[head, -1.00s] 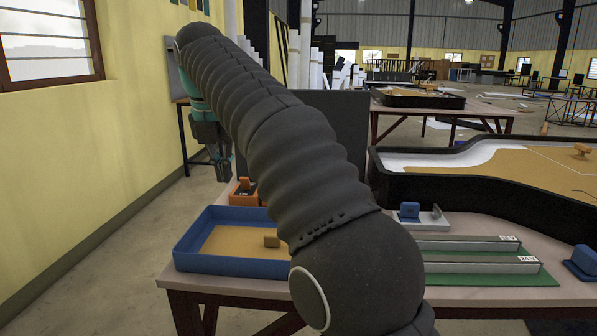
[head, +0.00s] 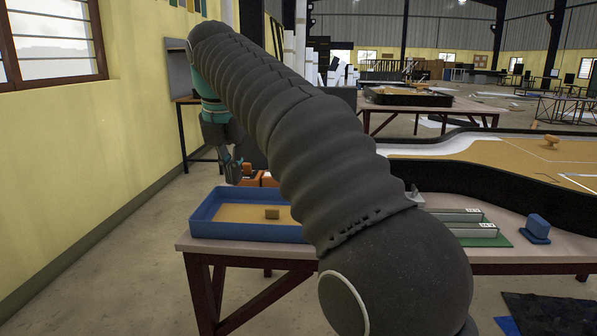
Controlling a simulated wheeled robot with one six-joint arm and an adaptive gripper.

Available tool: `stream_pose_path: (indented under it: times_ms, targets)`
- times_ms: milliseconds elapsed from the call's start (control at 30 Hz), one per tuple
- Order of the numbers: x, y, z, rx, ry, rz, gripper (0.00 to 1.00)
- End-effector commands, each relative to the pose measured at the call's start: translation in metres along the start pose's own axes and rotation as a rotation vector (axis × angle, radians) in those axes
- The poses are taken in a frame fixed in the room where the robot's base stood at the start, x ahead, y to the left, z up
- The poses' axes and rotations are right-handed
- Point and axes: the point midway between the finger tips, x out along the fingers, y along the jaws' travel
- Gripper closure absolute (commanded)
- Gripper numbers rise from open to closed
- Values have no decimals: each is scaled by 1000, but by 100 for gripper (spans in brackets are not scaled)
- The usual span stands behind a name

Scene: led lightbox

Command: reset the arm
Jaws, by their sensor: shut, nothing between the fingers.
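My gripper (head: 234,170) hangs pointing down at the far end of my arm, behind and above the blue tray's back left part in the picture. It is small in view; its fingers look shut and nothing shows between them. My dark ribbed arm runs from the lower right to the upper left and hides much of the middle of the table. The blue tray (head: 205,232) with a tan floor stands on the table's left end. A small brown block (head: 272,213) lies in it.
The table (head: 200,244) carries a green board (head: 500,240) with grey bars and a blue block (head: 537,227) at right. An orange item (head: 268,179) sits behind the tray. A yellow wall (head: 60,140) is at left, with open floor before it.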

Motion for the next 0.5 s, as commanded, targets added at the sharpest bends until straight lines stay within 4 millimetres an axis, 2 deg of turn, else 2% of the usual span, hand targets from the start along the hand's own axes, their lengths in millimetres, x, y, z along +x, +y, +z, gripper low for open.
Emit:
stream_pose_path:
  times_ms: [267, 367, 500]
  targets:
    - [-1, -50, 2, 317, -12, 18, 100]
    - [0, -77, -1, 489, -18, 31, 100]
    - [6, -126, -12, 815, -25, 58, 100]
